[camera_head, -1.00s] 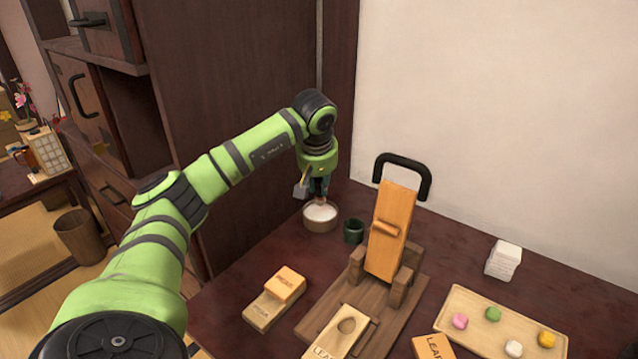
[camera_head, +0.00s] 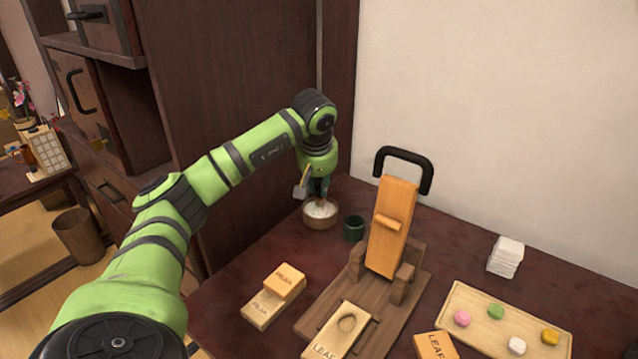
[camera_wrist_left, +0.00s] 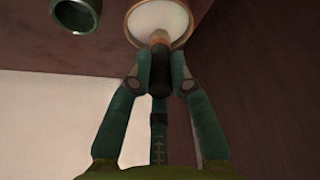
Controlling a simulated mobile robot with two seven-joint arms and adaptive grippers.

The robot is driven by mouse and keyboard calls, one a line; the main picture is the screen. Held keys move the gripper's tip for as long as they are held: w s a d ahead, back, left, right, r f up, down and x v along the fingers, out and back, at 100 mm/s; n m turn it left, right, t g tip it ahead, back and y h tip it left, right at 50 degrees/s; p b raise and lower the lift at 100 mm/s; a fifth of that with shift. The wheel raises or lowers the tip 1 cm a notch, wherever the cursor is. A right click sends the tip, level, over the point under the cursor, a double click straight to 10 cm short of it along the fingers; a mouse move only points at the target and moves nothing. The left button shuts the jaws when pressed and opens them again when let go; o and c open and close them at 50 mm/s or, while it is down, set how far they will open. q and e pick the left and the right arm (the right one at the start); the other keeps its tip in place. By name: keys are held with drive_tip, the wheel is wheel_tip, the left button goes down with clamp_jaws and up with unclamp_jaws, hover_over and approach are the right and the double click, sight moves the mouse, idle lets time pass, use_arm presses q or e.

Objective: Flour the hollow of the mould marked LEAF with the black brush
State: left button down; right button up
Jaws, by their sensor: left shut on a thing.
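My left gripper (camera_wrist_left: 160,85) is shut on the black brush (camera_wrist_left: 160,75), held by its dark handle. In the left wrist view the brush's pale end reaches the white flour in the round wooden bowl (camera_wrist_left: 136,42); the exact bristle contact is hidden. In the head view the gripper (camera_head: 319,188) is over this bowl (camera_head: 320,221). My right gripper is not in view.
A dark green cup (camera_head: 354,228) stands beside the bowl. A wooden press (camera_head: 392,235) with a black handle stands behind the mould. Stacked blocks (camera_head: 285,282) lie left, an orange LEAF block (camera_head: 433,345) right. A tray (camera_head: 482,310) holds several coloured sweets; white stack (camera_head: 506,257) behind.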

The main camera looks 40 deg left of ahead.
use_arm(q)
drive_tip(key=shift+f, duration=0.25)
idle(0.3)
drive_tip(key=shift+f, duration=0.35)
idle(0.3)
idle(0.5)
